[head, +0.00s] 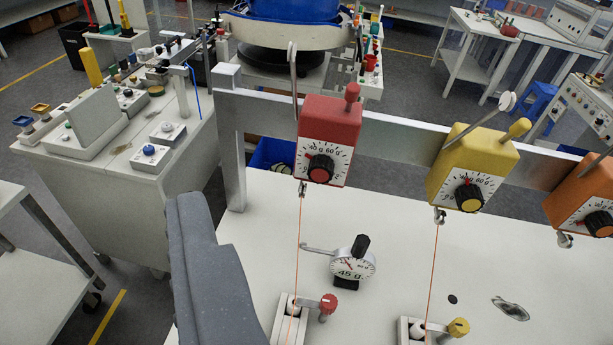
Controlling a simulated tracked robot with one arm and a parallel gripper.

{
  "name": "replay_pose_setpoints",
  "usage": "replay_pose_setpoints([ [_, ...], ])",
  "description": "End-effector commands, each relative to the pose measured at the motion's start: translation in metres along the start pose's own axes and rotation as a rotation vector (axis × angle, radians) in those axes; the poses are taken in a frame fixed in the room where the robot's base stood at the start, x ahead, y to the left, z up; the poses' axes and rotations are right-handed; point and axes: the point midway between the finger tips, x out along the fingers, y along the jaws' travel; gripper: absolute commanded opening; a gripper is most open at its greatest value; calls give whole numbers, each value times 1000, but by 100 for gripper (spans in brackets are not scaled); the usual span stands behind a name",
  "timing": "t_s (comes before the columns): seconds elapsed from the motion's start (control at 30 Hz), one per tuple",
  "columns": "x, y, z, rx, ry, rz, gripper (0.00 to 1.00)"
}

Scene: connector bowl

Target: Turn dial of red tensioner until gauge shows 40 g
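The red tensioner (330,128) hangs on a grey metal rail at the upper middle of the head view. Its black dial with a red centre (320,169) sits low on its white scale; the labels 40 g and 60 g are legible, but the exact pointer setting is not clear. An orange thread runs down from its lower hook to a white roller with a red knob (328,304). The round white gauge (351,268) stands on the table right of this thread and reads 45 g. Its hooked arm reaches left to the thread; contact is unclear.
A yellow tensioner (473,165) and an orange tensioner (583,200) hang to the right on the rail (402,139). The white table (400,305) has bare space around the gauge.

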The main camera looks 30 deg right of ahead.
Motion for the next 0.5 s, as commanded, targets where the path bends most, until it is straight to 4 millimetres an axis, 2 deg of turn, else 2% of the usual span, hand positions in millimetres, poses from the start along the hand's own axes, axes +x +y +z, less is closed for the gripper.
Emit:
replay_pose_setpoints([
  [0.03,4,8,2,7,-4,-2,57],
  [0.07,9,8,4,9,-7,-3,57],
  [0.17,36,-10,18,18,-29,-4,57],
  [0.23,69,-29,38,29,-50,3,57],
  [0.3,107,-41,68,49,-74,25,57],
  [0.37,140,-43,100,66,-93,64,57],
  [0.43,171,-36,136,83,-95,127,57],
  [0.5,191,-17,168,86,-84,208,57],
])
